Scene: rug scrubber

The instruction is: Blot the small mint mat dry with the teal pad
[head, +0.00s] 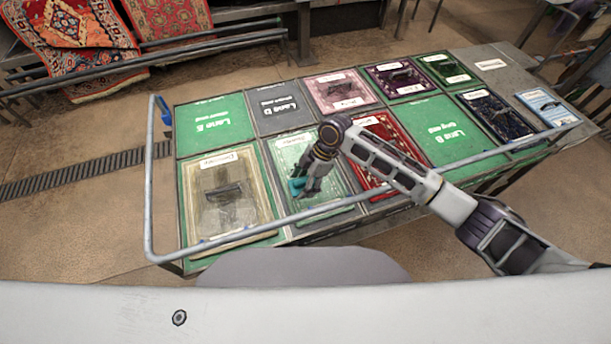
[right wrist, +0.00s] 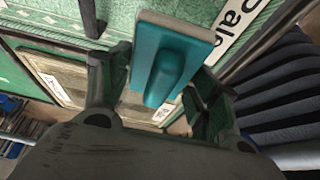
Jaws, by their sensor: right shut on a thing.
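The mint mat (head: 283,157) lies in the front row of the table, between a cream mat and a red one. It also shows in the right wrist view (right wrist: 60,18), with a dark bar on it. My right gripper (head: 308,190) is over the mat's near part, shut on the teal pad (head: 296,187). In the right wrist view the pad (right wrist: 168,62) sits between the two fingers, its handle toward the palm. I cannot tell whether the pad touches the mat. My left gripper is not in view.
The table holds several mats in labelled lanes. The cream mat (head: 228,225) is left of the mint one, the red mat (head: 368,190) right. Two green lanes (head: 218,122) are bare. A grey rail (head: 148,190) runs around the table's left and front. Patterned rugs (head: 75,40) hang behind.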

